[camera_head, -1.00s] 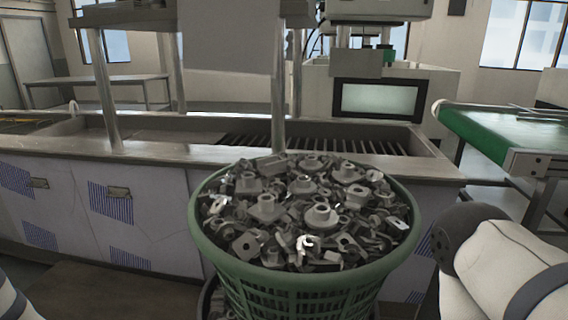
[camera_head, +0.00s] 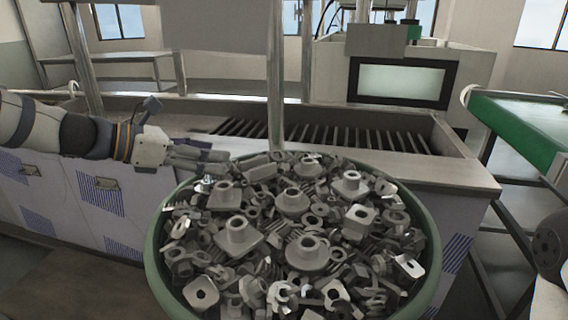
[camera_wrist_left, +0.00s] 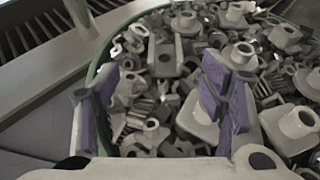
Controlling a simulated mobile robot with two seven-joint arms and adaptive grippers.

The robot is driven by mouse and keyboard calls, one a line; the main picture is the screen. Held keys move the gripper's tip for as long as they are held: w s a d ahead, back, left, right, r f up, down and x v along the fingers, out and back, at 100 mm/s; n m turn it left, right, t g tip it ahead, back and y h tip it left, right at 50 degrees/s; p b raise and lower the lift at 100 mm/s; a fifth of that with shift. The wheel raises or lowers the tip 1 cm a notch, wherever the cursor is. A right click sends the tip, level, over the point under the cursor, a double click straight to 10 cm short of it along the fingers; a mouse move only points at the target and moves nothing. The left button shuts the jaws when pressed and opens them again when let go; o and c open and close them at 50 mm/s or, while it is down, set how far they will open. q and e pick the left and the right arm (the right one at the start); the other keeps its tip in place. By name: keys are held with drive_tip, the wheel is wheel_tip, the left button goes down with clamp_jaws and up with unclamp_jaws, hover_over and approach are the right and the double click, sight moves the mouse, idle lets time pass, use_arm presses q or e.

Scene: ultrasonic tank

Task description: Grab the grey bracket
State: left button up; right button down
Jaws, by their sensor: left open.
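Many grey metal parts fill the green basket (camera_head: 153,250) in the head view. Among them are bracket-like pieces with square flanges and round bosses, such as a grey bracket (camera_head: 238,237) near the middle; I cannot tell which one is meant. My left gripper (camera_head: 226,160) is at the basket's back left rim, with its fingertips over the edge of the heap. In the left wrist view, the open left gripper (camera_wrist_left: 158,102) has its purple-padded fingers spread over the parts, holding nothing. My right gripper is out of view; only part of its arm shows at the right edge.
A steel tank bench (camera_head: 470,172) with a slatted opening stands behind the basket, and its upright post (camera_head: 275,80) rises close behind the rim. A green conveyor (camera_head: 525,125) stands at the right. The space above the heap is mostly clear.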

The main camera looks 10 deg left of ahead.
sight(258, 162)
use_arm(q)
drive_tip(key=x, duration=0.3)
drive_tip(key=b+x, duration=0.1)
drive_tip(key=x, duration=0.3)
drive_tip(key=s+b+x, duration=0.1)
drive_tip(key=x, duration=0.3)
drive_tip(key=shift+w+d+f, duration=0.15)
drive_tip(key=shift+d+f, duration=0.15)
drive_tip(key=shift+f, duration=0.15)
drive_tip(key=shift+w+d, duration=0.15)
drive_tip(key=shift+w, duration=0.05)
drive_tip(key=shift+r, duration=0.15)
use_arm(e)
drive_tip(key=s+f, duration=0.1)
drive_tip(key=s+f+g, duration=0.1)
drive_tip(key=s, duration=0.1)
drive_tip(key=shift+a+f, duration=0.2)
use_arm(q)
drive_tip(key=c, duration=1.3)
